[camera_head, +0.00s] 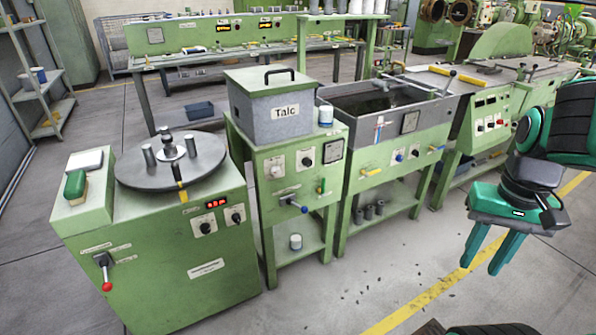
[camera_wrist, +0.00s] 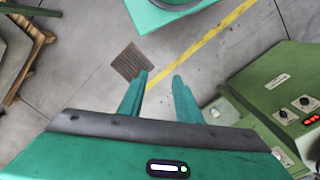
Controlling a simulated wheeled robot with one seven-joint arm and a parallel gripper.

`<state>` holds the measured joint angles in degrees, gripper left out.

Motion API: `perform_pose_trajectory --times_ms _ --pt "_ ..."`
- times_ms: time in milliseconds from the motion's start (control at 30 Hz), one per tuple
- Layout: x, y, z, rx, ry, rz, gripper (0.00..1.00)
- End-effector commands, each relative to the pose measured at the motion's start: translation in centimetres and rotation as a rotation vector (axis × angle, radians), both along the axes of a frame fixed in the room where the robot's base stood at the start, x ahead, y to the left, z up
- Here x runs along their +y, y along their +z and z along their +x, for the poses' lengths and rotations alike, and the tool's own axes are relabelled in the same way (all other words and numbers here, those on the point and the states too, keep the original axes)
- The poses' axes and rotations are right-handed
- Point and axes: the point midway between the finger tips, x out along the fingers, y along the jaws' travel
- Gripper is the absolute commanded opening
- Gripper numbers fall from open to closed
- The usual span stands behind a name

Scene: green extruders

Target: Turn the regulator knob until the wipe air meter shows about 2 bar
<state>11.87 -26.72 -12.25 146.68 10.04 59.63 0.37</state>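My gripper (camera_head: 482,266) hangs open and empty over the floor at the right, pointing down, apart from the stations. Its two fingers (camera_wrist: 159,78) stand apart in the wrist view.
A green turntable machine (camera_head: 150,260) with a red-tipped lever stands at front left. A grey Talc box (camera_head: 272,108) tops the talc station. A green machine (camera_head: 495,125) stands right of the trough. Grey floor (camera_head: 330,290) in front is mostly clear, with a yellow line and small dark scraps.

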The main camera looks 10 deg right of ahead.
Motion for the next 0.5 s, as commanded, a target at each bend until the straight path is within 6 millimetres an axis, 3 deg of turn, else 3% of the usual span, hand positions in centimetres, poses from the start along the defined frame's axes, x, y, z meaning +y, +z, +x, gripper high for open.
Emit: perform_pose_trajectory --times_ms 200,267,333,433,500 --pt "0.0 0.0 0.0 0.0 0.0 0.0 0.31" --pt "0.0 0.0 0.0 0.0 0.001 0.0 0.43" --pt "0.0 0.4 -0.8 -0.017 0.014 -0.001 0.47" --pt "-0.1 0.2 0.7 -0.033 0.076 -0.007 0.47" --pt "0.2 -0.3 2.9 -0.052 0.156 -0.011 0.47"
